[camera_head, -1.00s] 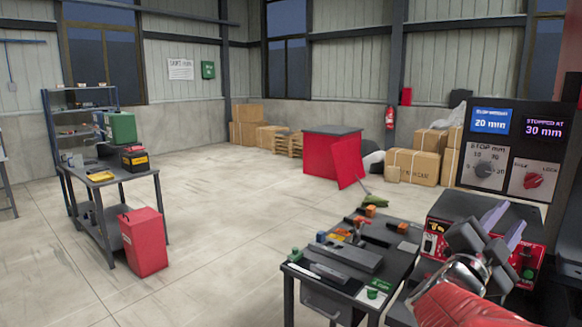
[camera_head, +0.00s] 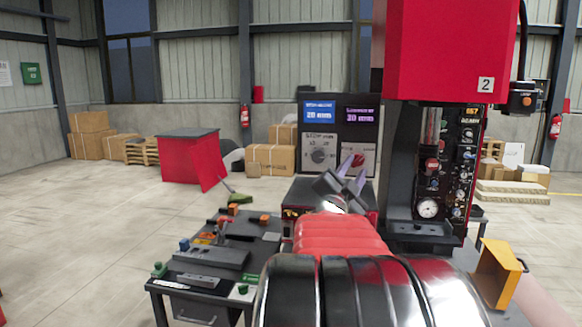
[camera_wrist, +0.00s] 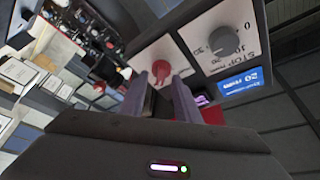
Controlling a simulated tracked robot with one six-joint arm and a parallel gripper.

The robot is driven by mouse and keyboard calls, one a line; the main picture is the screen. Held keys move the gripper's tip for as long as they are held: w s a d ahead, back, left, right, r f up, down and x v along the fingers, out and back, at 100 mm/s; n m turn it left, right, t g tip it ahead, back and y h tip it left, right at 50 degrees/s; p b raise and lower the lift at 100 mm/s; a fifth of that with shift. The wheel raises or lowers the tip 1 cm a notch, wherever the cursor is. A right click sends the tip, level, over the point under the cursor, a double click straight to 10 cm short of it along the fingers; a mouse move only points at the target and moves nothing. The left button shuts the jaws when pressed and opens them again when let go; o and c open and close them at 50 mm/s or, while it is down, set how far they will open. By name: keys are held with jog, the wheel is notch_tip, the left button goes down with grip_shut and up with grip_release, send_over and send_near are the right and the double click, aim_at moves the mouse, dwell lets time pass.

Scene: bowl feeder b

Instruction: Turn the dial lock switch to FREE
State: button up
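The dial lock switch is a red knob (camera_head: 358,160) on a pale plate at the right of the control panel. In the wrist view the red knob (camera_wrist: 161,68) shows just ahead of and between my fingertips. My gripper (camera_head: 353,172) is open, with two purple-grey fingers pointing at the panel. It also shows in the wrist view (camera_wrist: 160,84), one finger to each side of the knob's line. I cannot tell whether either finger touches the knob. The FREE mark is not readable now.
A grey stop dial (camera_head: 319,156) sits left of the lock switch. Above are a blue screen (camera_head: 319,113) reading 20 mm and a dark one (camera_head: 361,115) reading 30 mm. A red press (camera_head: 440,50) stands close at right. A tool table (camera_head: 215,275) is at left.

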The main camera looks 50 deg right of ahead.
jog(key=shift+x, duration=0.8)
jog(key=shift+c, duration=0.2)
jog(key=c, duration=0.7)
jog(key=shift+a, duration=0.2)
grip_shut()
jog(key=shift+s+d, duration=0.1)
jog(key=shift+d, duration=0.05)
